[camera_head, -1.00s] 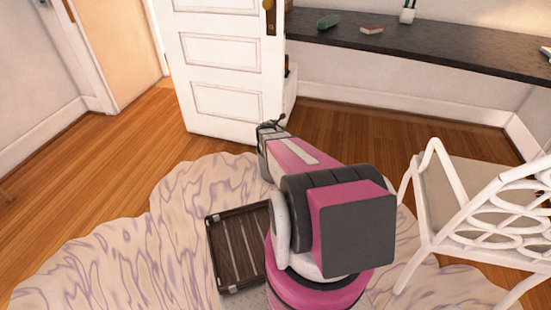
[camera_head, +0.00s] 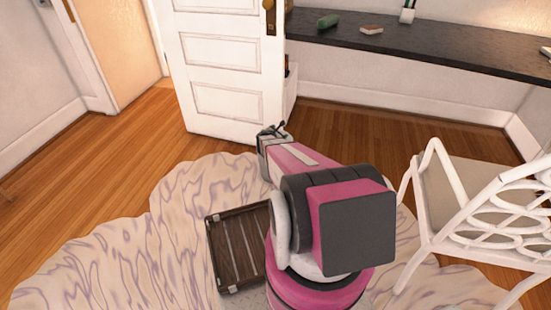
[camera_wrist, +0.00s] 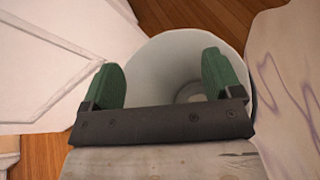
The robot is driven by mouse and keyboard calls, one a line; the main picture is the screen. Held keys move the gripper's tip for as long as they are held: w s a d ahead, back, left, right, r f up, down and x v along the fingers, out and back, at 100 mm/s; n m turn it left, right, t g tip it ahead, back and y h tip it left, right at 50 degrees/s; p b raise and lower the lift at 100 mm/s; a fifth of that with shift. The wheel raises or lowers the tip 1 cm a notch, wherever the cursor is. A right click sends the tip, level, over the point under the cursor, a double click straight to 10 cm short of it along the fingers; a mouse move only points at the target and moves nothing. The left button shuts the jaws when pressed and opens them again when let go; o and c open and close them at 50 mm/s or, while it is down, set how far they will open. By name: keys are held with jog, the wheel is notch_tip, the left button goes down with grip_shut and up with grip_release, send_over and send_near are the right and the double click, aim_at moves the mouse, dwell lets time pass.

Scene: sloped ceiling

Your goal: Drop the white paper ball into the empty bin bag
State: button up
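My gripper (camera_wrist: 163,85) has two green fingertips spread wide apart, with nothing visible between them. In the wrist view it is over the open mouth of a white round bin (camera_wrist: 150,62), and I look down into it. A pale round shape shows deep inside the bin, partly hidden by the right finger; I cannot tell whether it is the bottom or the paper ball. The white paper ball is not clearly visible in any view. In the head view my gripper (camera_head: 272,132) is near the door's foot, and the bin is hidden there.
A white panelled door (camera_head: 225,75) stands close to my gripper. A dark wooden crate (camera_head: 214,252) lies on the pale rug (camera_head: 100,250) beside my arm. A white chair (camera_head: 437,235) is at right. A dark shelf (camera_head: 450,50) runs along the back wall. Floor at left is clear.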

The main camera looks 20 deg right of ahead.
jog(key=v, duration=1)
jog(key=shift+s+a, duration=0.25)
jog(key=shift+a, duration=0.05)
jog(key=shift+r, duration=0.25)
